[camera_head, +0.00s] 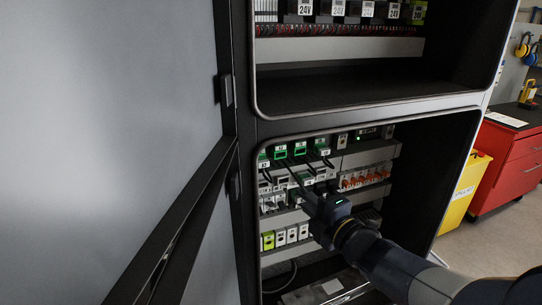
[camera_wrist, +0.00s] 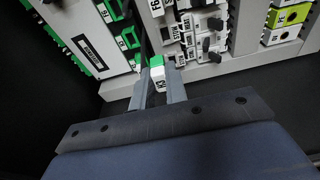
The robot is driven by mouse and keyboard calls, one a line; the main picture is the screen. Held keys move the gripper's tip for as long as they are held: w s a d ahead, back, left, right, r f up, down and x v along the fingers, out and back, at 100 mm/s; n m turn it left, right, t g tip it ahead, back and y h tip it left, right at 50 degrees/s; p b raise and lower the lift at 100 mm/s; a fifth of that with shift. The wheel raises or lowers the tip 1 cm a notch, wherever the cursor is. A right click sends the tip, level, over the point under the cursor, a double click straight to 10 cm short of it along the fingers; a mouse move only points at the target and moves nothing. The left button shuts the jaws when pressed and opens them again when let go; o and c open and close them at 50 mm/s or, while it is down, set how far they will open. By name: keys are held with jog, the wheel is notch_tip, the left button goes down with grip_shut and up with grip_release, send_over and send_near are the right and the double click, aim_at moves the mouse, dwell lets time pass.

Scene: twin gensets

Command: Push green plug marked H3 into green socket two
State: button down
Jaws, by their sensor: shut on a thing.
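My gripper (camera_head: 306,190) reaches into the lower cabinet opening, with its fingers toward the terminal rows. In the wrist view my gripper (camera_wrist: 158,80) is shut on a small green and white plug (camera_wrist: 158,74). Its label is too small to read surely. Green-framed terminals (camera_head: 300,149) sit in a row at the upper left of the opening, some with black leads. Green parts with white labels (camera_wrist: 128,40) also show at the upper left of the wrist view. I cannot tell which one is socket two. The held plug appears apart from them.
Orange-and-white modules (camera_head: 364,178) and grey rails (camera_head: 370,155) lie to the right. Lime and white blocks (camera_head: 285,236) sit lower left. The open cabinet door (camera_head: 110,120) fills the left side. A yellow bin (camera_head: 464,190) and red drawer unit (camera_head: 510,160) stand outside right.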

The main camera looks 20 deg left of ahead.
notch_tip(320, 180, up, 5)
jog(key=p, duration=0.2)
jog(key=shift+f+p, duration=0.1)
jog(key=shift+p, duration=0.2)
jog(key=shift+b+x, duration=0.3)
jog(key=shift+x, duration=0.45)
jog(key=shift+w+a+b, duration=0.25)
jog(key=shift+w+a, duration=0.45)
jog(key=shift+w, duration=0.35)
jog(key=shift+w+a+b, duration=0.25)
jog(key=shift+w+a, duration=0.45)
jog(key=shift+w, duration=0.35)
jog(key=shift+b+x, duration=0.5)
jog(key=shift+x, duration=0.95)
dwell(0.9)
jog(key=c, duration=1.3)
grip_release()
jog(key=shift+w+d, duration=0.2)
jog(key=shift+w, duration=0.05)
jog(key=shift+c, duration=0.2)
jog(key=b+v, duration=0.1)
jog(key=v, duration=0.9)
jog(key=shift+s+d, duration=0.3)
